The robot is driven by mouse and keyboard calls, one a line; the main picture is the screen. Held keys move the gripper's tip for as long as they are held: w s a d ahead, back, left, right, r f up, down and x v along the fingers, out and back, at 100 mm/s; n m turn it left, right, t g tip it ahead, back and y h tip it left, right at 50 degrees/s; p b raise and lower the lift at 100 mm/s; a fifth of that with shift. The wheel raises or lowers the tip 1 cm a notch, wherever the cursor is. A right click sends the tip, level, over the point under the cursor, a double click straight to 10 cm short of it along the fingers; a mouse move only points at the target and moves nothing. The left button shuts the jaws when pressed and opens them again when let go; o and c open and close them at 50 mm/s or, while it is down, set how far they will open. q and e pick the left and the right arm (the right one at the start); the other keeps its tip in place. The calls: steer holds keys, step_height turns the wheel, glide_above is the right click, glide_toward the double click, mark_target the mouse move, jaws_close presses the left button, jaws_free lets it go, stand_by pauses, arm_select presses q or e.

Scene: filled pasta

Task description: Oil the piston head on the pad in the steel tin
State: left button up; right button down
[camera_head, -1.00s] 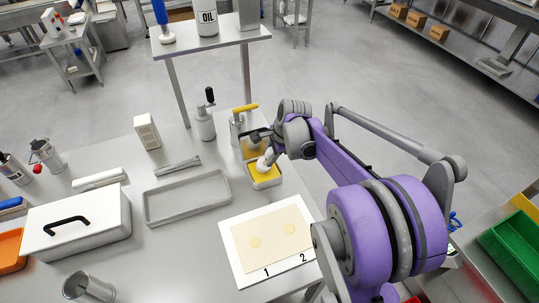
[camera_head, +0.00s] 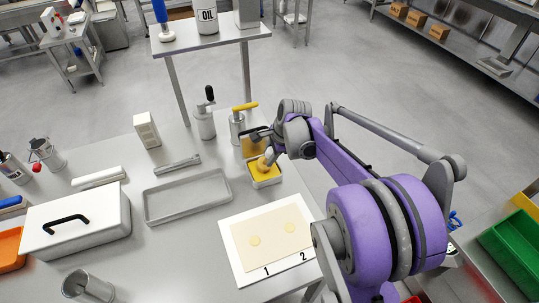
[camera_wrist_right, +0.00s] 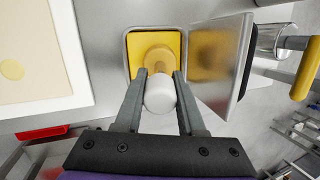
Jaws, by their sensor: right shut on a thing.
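The open steel tin (camera_head: 268,184) sits near the table's right side, with a yellow pad (camera_head: 257,170) inside; its hinged lid (camera_wrist_right: 214,62) stands open beside it. My right gripper (camera_wrist_right: 159,80) is shut on the piston (camera_wrist_right: 160,95), gripping its white cylindrical part. In the wrist view its wider tan head lies over the pad and appears to touch it. In the head view the piston (camera_head: 263,163) appears tan above the pad. My left gripper is not in view.
A white board (camera_head: 231,262) with a beige sheet, two round pale pieces and labels 1 and 2 lies in front of the tin. A grey tray (camera_head: 148,211) is left. A yellow-handled metal can (camera_head: 237,126) and black-topped bottle (camera_head: 205,120) stand behind.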

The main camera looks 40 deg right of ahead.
mark_target(270, 148)
stand_by(0.4)
steer(key=shift+r+p, duration=2.15)
steer(key=shift+r, duration=1.4)
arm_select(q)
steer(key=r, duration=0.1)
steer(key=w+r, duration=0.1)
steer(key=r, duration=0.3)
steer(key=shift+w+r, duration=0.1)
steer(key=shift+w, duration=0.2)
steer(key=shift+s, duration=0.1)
arm_select(e)
steer(key=shift+f, duration=0.1)
